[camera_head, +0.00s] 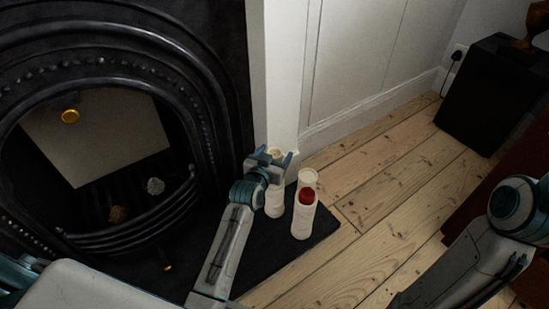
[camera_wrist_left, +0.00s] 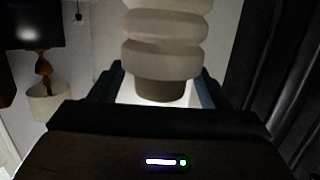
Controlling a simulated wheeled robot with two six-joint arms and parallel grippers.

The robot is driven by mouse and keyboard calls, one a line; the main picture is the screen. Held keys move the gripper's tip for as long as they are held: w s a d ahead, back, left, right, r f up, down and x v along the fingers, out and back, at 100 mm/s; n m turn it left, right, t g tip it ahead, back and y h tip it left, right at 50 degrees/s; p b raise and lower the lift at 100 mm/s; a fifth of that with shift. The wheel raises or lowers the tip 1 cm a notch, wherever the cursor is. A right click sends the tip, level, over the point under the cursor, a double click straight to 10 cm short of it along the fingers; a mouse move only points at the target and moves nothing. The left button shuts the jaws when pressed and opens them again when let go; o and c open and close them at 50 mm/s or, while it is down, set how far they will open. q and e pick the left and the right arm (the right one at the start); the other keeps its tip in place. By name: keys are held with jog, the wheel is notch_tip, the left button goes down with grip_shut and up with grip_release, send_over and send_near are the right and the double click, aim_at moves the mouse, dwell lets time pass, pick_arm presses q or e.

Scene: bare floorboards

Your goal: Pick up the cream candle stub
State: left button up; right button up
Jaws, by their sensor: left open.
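The cream candle stub (camera_head: 275,153) appears to be the short piece at the top of a pale holder (camera_head: 274,202) on the dark hearth. In the left wrist view, where the room shows upside down, a short dim stub (camera_wrist_left: 164,92) sits at the end of a ridged pale column (camera_wrist_left: 165,40). My left gripper (camera_head: 274,158) is open, with its fingers on either side of the stub; I cannot tell whether they touch it. My left gripper (camera_wrist_left: 160,88) also shows in the wrist view. My right forearm shows at the right, its gripper out of frame.
A second pale holder (camera_head: 302,219) with a red rounded thing (camera_head: 307,196) stands close by on the right. The black fireplace (camera_head: 215,60) is on the left, a white wall behind. A black box (camera_head: 492,95) stands back right. Floorboards (camera_head: 385,190) between are clear.

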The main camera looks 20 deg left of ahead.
pick_arm(q)
jog(key=shift+c, duration=0.2)
jog(key=c, duration=1)
jog(key=shift+r, duration=0.15)
